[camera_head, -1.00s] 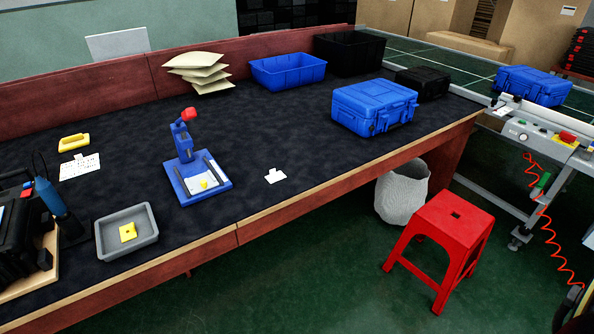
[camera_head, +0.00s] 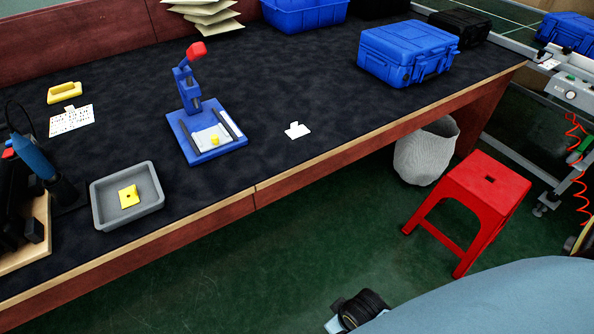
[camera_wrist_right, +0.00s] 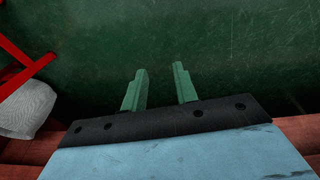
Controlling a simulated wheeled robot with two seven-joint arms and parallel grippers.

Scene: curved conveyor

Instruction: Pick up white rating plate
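The white rating plate (camera_head: 297,130) is a small white piece with a tab, lying flat on the dark table mat near the front edge, right of the blue press. My right arm enters the head view at the lower right, in front of the table and well away from the plate; its fingertips cannot be made out there. In the right wrist view my right gripper (camera_wrist_right: 162,80) has its two fingers apart with nothing between them, over the green floor. The plate is not in that view. My left gripper is in neither view.
A blue press with a red knob (camera_head: 197,52) stands left of the plate. A grey tray (camera_head: 153,208) holds a yellow piece. A blue case (camera_head: 405,55) sits to the right. A red stool (camera_head: 475,200) and a woven bin (camera_head: 425,155) stand before the table. The mat around the plate is clear.

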